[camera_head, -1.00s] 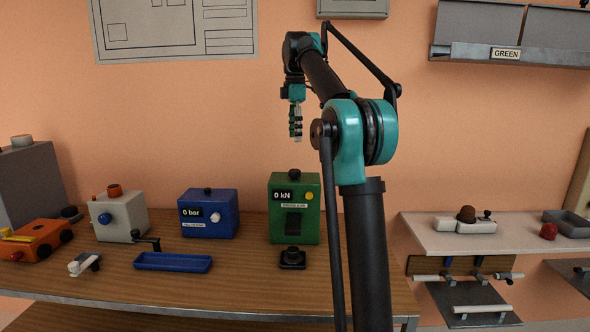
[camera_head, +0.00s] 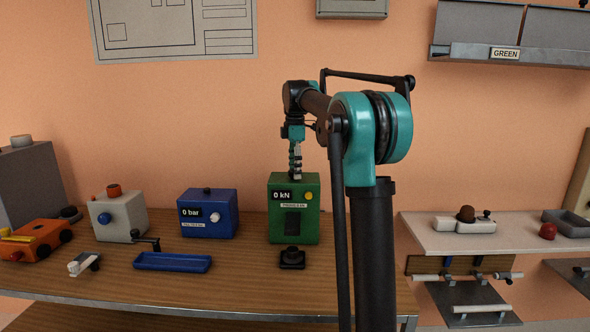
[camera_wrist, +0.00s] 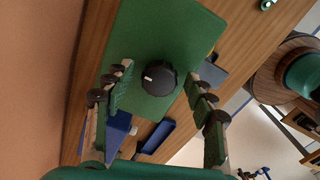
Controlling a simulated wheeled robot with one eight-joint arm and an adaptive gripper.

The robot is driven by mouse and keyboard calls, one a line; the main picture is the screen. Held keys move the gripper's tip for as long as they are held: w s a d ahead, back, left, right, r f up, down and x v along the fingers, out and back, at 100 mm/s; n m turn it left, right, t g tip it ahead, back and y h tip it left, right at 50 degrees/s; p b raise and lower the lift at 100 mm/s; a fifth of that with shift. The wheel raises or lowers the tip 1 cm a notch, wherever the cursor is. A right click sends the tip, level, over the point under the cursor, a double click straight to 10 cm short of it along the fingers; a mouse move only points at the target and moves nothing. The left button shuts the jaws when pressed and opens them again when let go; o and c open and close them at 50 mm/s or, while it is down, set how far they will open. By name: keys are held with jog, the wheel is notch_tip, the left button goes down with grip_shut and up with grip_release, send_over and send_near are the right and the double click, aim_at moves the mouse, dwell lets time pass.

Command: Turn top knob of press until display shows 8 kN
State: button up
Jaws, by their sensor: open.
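The green press (camera_head: 307,222) stands on the wooden bench, and its display (camera_head: 282,195) reads 0 kN. In the wrist view its black top knob (camera_wrist: 159,78) with a white mark sits on the green top face (camera_wrist: 170,30). My gripper (camera_head: 295,176) points down at the top of the press, and its fingers hide the knob in the head view. In the wrist view my gripper (camera_wrist: 158,88) is open, with one finger on each side of the knob and gaps between. I cannot tell how far the fingertips are above the top face.
A blue box (camera_head: 208,222) reading 0 bar and a grey box (camera_head: 119,217) with a blue knob stand to the left. A blue tray (camera_head: 172,262) lies before them. A black piece (camera_head: 291,258) sits in front of the press. Bare bench (camera_head: 235,285) lies in front.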

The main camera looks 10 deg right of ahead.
jog(key=shift+c, duration=0.4)
jog(key=c, duration=1.1)
